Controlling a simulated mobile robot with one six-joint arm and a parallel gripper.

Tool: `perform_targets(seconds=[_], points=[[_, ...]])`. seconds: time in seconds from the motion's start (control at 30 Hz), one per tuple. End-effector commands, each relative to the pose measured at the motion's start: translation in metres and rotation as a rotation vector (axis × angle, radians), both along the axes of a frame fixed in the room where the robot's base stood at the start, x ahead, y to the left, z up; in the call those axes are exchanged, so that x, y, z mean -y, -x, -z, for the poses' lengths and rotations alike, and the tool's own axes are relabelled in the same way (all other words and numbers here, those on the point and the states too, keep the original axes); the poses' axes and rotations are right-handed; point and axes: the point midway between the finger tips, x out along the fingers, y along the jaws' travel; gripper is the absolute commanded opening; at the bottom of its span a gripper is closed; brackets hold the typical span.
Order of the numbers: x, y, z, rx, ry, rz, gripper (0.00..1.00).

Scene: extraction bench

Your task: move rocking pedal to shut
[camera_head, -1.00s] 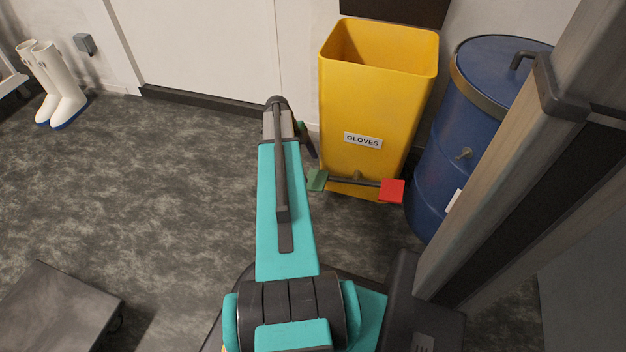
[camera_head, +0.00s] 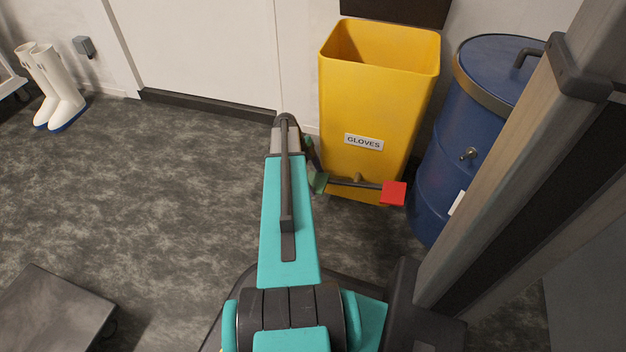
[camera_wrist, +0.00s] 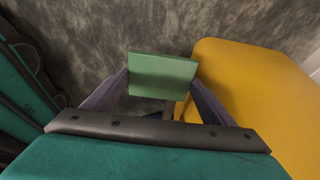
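The rocking pedal (camera_head: 356,183) is a dark bar low on the front of a yellow bin marked GLOVES (camera_head: 372,100). Its green pad (camera_head: 319,183) is at the left end and its red pad (camera_head: 393,193) at the right, slightly lower in the picture. The bin's top stands open. In the wrist view my gripper (camera_wrist: 160,79) is open, with the green pad between its spread fingers, near their tips. I cannot tell whether a finger touches the pad. In the head view my arm hides most of the gripper; a dark finger shows just above the green pad.
A blue drum (camera_head: 455,140) stands close to the right of the bin. A white door (camera_head: 205,55) is behind to the left. White boots (camera_head: 60,88) stand far left and a dark platform (camera_head: 55,315) lies front left. The floor between is clear.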

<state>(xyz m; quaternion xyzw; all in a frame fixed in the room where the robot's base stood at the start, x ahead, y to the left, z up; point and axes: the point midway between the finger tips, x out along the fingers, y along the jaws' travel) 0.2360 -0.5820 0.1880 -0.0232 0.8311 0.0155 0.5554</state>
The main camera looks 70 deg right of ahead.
Motion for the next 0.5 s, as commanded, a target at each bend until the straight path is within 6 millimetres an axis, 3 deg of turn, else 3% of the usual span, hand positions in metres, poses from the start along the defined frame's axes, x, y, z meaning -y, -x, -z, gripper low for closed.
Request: perform_targets(seconds=[0.03,0.17,0.5], points=[[0.000,0.000,0.000,0.000,0.000,0.000,0.61],[0.000,0.000,0.000,0.000,0.000,0.000,0.39],[-0.001,0.003,-0.012,0.052,-0.005,0.003,0.38]])
